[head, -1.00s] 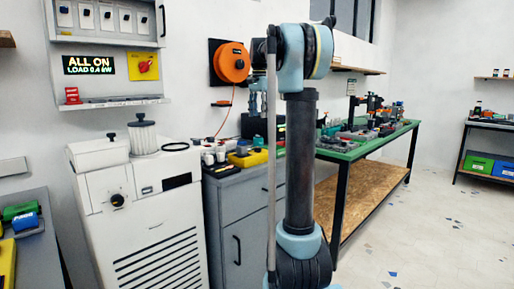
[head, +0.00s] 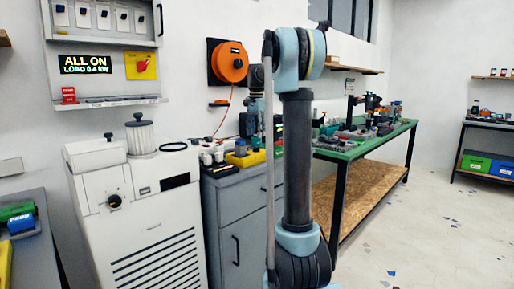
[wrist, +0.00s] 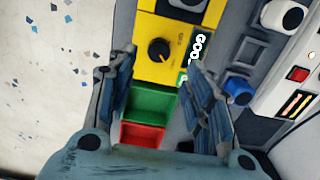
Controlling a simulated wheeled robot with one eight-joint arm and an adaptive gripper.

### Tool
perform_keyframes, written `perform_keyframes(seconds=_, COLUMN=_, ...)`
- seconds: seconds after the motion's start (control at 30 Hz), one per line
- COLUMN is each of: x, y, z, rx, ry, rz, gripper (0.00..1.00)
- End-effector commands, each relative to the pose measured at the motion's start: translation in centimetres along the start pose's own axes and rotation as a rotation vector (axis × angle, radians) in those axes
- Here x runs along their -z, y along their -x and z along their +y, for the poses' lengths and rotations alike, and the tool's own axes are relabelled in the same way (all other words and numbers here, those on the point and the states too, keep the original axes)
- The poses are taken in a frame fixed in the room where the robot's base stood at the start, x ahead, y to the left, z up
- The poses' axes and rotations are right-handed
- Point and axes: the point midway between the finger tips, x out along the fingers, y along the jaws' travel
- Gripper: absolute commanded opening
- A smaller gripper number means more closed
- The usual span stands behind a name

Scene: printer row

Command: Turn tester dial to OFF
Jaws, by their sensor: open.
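The tester is a yellow box (wrist: 147,35) on the bench top in the wrist view. It also shows in the head view (head: 245,158). Its round black dial (wrist: 159,51) carries a pale pointer mark, with small lettering beside it that I cannot read fully. A display reading "GOO…" (wrist: 198,48) is partly hidden by the right finger. My gripper (wrist: 161,65) is open and empty above the tester, with the dial between and just beyond its fingertips. In the head view, my gripper hangs over the grey cabinet, partly hidden by my arm.
A green bin (wrist: 152,104) and a red bin (wrist: 142,135) lie below the tester between the fingers. A blue knob (wrist: 239,90) and a red switch (wrist: 298,74) are to the right. An orange hose reel (head: 230,62) hangs on the wall behind.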

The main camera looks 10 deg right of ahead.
Motion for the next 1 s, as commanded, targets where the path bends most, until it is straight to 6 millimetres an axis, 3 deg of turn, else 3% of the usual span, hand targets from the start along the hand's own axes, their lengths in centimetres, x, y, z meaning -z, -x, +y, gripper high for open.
perform_keyframes(seconds=0.2, x=0.0, y=-3.7, z=0.0, rx=0.0, ry=0.0, rz=0.0, gripper=0.47)
perform_keyframes(seconds=0.4, x=0.0, y=-6.0, z=0.0, rx=0.0, ry=0.0, rz=0.0, gripper=0.47)
perform_keyframes(seconds=0.83, x=0.0, y=-7.0, z=0.0, rx=0.0, ry=0.0, rz=0.0, gripper=0.47)
perform_keyframes(seconds=0.87, x=0.0, y=-6.9, z=0.0, rx=0.0, ry=0.0, rz=0.0, gripper=0.45)
perform_keyframes(seconds=1.0, x=0.0, y=-6.9, z=0.0, rx=0.0, ry=0.0, rz=0.0, gripper=0.13)
